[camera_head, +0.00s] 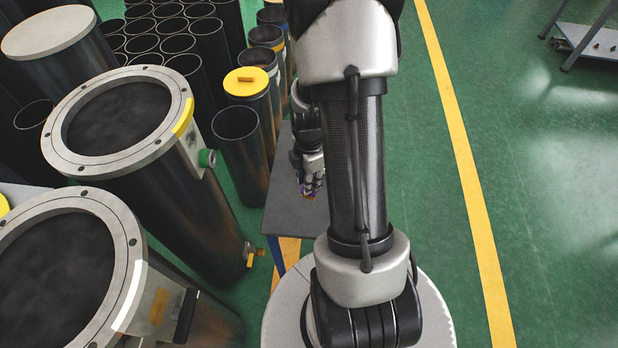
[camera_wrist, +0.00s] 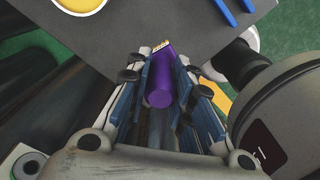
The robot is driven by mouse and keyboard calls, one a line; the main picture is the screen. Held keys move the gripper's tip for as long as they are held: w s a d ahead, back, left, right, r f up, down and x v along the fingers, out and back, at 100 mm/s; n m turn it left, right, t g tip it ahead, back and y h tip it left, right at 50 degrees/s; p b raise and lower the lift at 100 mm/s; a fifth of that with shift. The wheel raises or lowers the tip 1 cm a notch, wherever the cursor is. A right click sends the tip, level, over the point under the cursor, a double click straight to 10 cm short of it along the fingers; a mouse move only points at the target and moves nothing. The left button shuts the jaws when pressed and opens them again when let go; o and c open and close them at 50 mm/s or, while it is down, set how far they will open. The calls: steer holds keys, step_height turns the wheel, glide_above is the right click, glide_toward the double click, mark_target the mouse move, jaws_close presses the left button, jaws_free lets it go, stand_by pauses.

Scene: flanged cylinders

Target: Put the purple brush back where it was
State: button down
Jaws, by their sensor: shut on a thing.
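The purple brush (camera_wrist: 160,88) lies between the fingers of my gripper (camera_wrist: 163,88) in the wrist view. Its purple handle is gripped and its pale yellow bristle end points up the picture, over the grey tabletop (camera_wrist: 115,42). In the head view my gripper (camera_head: 311,184) is above the narrow grey table (camera_head: 281,190), partly hidden by my arm, with only a little purple showing. I cannot tell whether the brush touches the tabletop.
A round yellow-topped thing with a pale rim (camera_wrist: 80,3) and a blue two-pronged thing (camera_wrist: 226,12) are on the tabletop. Large flanged cylinders (camera_head: 122,112) and dark tubes (camera_head: 240,138) crowd the left. Green floor (camera_head: 540,190) is open at the right.

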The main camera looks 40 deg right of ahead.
steer(key=shift+f+b, duration=2.35)
steer(key=shift+f, duration=0.6)
steer(key=shift+f+b, duration=0.5)
steer(key=shift+f, duration=0.1)
steer(key=c, duration=1.3)
jaws_free()
steer(key=shift+r, duration=0.1)
step_height(320, 180, up, 12)
steer(key=shift+f, duration=0.1)
steer(key=shift+w, duration=0.1)
